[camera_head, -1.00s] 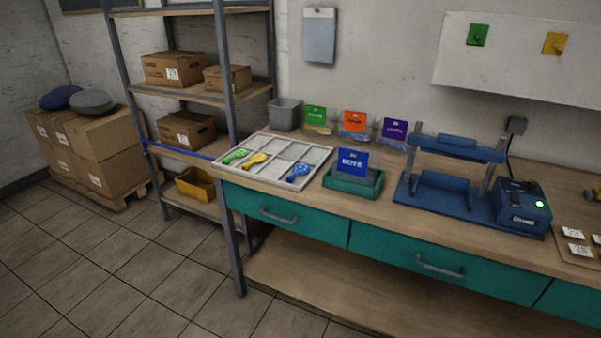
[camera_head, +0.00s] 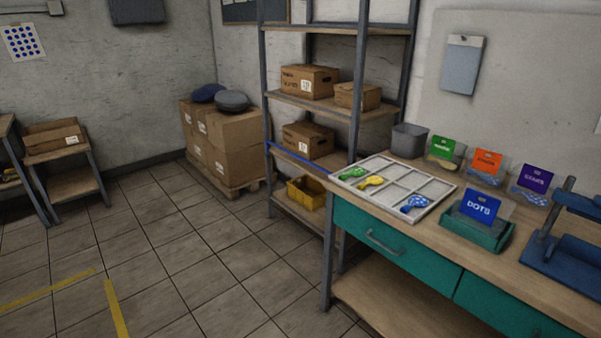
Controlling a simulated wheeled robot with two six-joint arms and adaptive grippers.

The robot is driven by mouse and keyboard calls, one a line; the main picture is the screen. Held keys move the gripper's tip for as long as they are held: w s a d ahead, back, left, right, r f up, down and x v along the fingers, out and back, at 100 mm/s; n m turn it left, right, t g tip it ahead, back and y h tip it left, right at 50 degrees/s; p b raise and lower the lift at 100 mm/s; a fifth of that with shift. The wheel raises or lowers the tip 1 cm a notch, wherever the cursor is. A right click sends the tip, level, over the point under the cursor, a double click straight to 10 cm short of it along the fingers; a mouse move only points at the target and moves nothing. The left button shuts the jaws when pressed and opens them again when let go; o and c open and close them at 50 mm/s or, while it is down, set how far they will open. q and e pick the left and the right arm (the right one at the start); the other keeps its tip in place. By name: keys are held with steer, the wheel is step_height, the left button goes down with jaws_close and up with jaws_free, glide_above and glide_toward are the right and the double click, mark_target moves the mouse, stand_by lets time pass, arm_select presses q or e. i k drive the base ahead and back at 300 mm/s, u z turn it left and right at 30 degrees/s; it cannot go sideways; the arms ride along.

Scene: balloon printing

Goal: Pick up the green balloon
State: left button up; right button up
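A blue patterned balloon (camera_head: 415,204) lies in a compartment nearer the tray's right front. Neither of my grippers shows in the head view.
The wooden workbench (camera_head: 496,263) has teal drawers. A teal box with a blue "DOTS" card (camera_head: 481,206) stands right of the tray, and a grey bin (camera_head: 409,141) behind it. A metal shelf (camera_head: 271,100) stands left of the bench. The tiled floor (camera_head: 200,245) in front is clear.

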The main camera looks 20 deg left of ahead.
mark_target(355, 172)
steer(key=k, duration=0.3)
steer(key=u, duration=1.15)
steer(key=i, duration=2.05)
steer(key=z, duration=0.8)
